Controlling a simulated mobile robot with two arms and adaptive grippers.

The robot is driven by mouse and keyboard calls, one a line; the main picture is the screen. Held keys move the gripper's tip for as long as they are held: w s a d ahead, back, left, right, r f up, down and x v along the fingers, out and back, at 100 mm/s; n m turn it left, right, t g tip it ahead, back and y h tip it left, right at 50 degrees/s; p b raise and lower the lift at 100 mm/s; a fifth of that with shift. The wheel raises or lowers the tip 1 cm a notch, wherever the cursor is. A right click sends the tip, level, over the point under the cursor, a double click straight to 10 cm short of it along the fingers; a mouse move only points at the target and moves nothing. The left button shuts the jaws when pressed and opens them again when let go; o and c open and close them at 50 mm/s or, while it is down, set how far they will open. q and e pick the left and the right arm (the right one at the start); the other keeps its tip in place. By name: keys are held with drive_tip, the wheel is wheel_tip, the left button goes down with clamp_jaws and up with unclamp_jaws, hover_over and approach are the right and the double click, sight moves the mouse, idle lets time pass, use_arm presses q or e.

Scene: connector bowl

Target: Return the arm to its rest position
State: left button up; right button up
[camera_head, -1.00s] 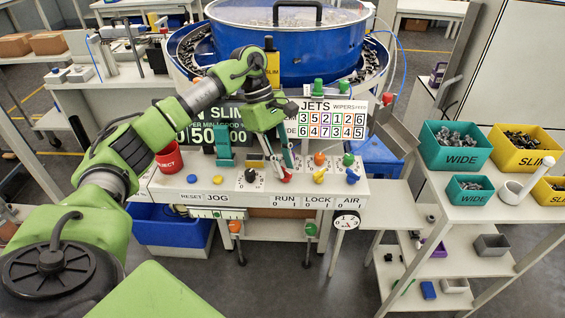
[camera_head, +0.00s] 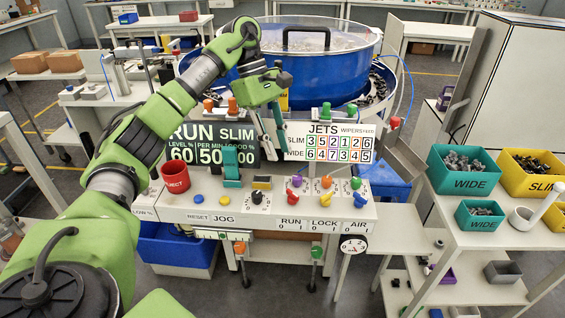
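My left arm, green and grey, reaches in from the left over the control panel. Its gripper (camera_head: 278,153) hangs above the back of the panel, in front of the gap between the green RUN SLIM display (camera_head: 200,143) and the white JETS board (camera_head: 330,142). Its two dark teal fingers point down and stand apart, with nothing visible between them. The fingertips are clear of the red-tipped knob (camera_head: 291,197) on the panel. My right gripper is not in view.
The blue bowl feeder (camera_head: 312,75) stands close behind the gripper. A red REJECT cup (camera_head: 175,178) and a teal upright (camera_head: 231,166) stand on the panel's left part. Teal and yellow bins (camera_head: 463,182) fill the shelf at right.

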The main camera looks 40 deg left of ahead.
use_arm(q)
drive_tip(key=shift+a+r, duration=0.2)
drive_tip(key=shift+r, duration=0.3)
